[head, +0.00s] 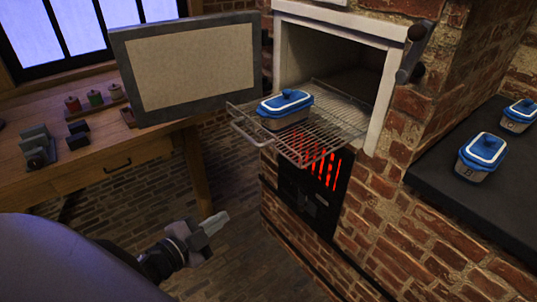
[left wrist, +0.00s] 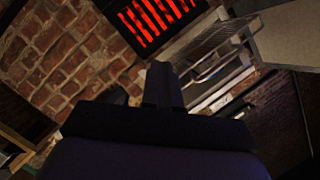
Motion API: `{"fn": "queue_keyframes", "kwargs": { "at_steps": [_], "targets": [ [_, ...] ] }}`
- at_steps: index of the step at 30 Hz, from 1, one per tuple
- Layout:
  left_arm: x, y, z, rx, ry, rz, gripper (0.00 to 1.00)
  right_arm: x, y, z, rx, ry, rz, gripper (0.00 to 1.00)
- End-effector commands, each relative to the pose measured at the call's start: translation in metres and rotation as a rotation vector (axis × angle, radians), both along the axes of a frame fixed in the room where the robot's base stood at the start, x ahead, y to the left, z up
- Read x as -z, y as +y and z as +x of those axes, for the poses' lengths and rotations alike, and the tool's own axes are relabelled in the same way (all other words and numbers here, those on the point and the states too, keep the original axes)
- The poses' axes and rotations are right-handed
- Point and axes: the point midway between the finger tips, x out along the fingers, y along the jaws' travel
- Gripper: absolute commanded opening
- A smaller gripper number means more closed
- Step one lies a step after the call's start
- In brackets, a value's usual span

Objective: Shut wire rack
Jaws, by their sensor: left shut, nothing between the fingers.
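The wire rack (head: 318,146) is pulled partway out of the open oven (head: 333,64) in the brick wall, with its front handle bar (head: 247,133) sticking out to the left. A blue-lidded jar (head: 285,108) stands on the rack. My left gripper (head: 222,222) is shut and empty, below and to the left of the rack, apart from it. In the left wrist view the gripper fingers (left wrist: 163,82) are together, and the rack (left wrist: 212,48) shows beyond them, to the right. My right gripper is not in view.
The oven door (head: 188,66) stands open at the left. Red glowing slots (head: 322,166) lie below the rack. Two more blue-lidded jars (head: 481,155) stand on a dark counter (head: 447,182) at right. A wooden workbench (head: 105,150) with small items is at left.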

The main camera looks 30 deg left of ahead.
Motion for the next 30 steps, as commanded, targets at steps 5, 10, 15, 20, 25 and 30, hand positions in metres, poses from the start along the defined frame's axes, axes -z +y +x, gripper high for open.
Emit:
{"fn": "queue_keyframes", "kwargs": {
  "at_steps": [5,10,15,20,25,30],
  "targets": [
    [-0.069,0.014,0.025,0.209,-0.245,0.411,0.0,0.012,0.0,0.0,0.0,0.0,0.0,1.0],
    [-0.097,0.011,0.031,0.312,-0.342,0.609,0.0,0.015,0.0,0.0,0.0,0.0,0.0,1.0],
    [-0.103,0.009,0.036,0.329,-0.358,0.643,0.0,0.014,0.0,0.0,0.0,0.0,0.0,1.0],
    [-0.103,0.004,0.05,0.328,-0.358,0.642,0.0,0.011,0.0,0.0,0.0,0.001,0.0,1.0],
    [-0.104,-0.003,0.068,0.325,-0.357,0.639,0.0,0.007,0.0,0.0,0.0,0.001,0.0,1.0],
    [-0.104,-0.01,0.085,0.323,-0.357,0.639,0.0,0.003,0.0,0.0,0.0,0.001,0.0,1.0]
  ]
}}
